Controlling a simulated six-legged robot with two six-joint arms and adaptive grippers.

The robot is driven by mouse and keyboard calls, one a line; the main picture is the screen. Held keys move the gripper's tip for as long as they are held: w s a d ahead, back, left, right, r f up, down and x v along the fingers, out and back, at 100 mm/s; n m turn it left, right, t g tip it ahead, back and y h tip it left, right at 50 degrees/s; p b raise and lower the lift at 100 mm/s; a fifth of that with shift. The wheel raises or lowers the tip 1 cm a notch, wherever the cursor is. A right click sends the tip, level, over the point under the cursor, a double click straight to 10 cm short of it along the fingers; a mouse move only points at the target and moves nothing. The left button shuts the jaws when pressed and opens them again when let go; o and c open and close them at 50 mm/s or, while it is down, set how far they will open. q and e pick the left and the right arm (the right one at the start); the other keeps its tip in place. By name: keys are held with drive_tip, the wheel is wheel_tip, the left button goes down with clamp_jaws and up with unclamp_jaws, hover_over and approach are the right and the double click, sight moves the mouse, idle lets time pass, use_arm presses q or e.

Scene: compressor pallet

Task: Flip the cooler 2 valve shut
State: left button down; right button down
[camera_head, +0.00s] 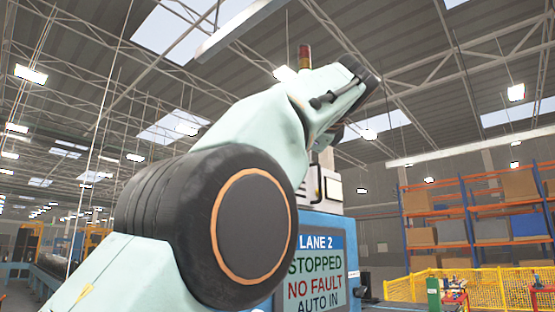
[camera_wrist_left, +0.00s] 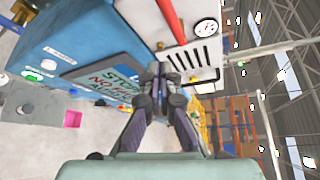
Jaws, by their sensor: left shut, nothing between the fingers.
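I cannot pick out the cooler 2 valve for certain in either view. In the left wrist view a red bar (camera_wrist_left: 172,20) lies across a pale unit beside a round gauge (camera_wrist_left: 206,27); I cannot tell whether it is a valve handle. My left gripper (camera_wrist_left: 161,72) is shut and empty. It shows in front of the blue cabinet and a white slotted panel (camera_wrist_left: 197,57); I cannot tell if it touches them. In the head view my left arm fills the middle and its fingers are not clearly seen. My right gripper is in neither view.
A blue cabinet with a LANE 2 display (camera_head: 316,268) reading STOPPED, NO FAULT, AUTO IN stands behind my arm. A red-topped beacon (camera_head: 304,57) rises above the arm. Orange-and-blue racks (camera_head: 470,215) and yellow fencing (camera_head: 500,288) are at the right.

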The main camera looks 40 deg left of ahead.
use_arm(q)
drive_tip(key=shift+s+d+r, duration=0.25)
drive_tip(key=shift+d+r, duration=0.2)
drive_tip(key=shift+d, duration=0.3)
drive_tip(key=shift+w+d, duration=0.1)
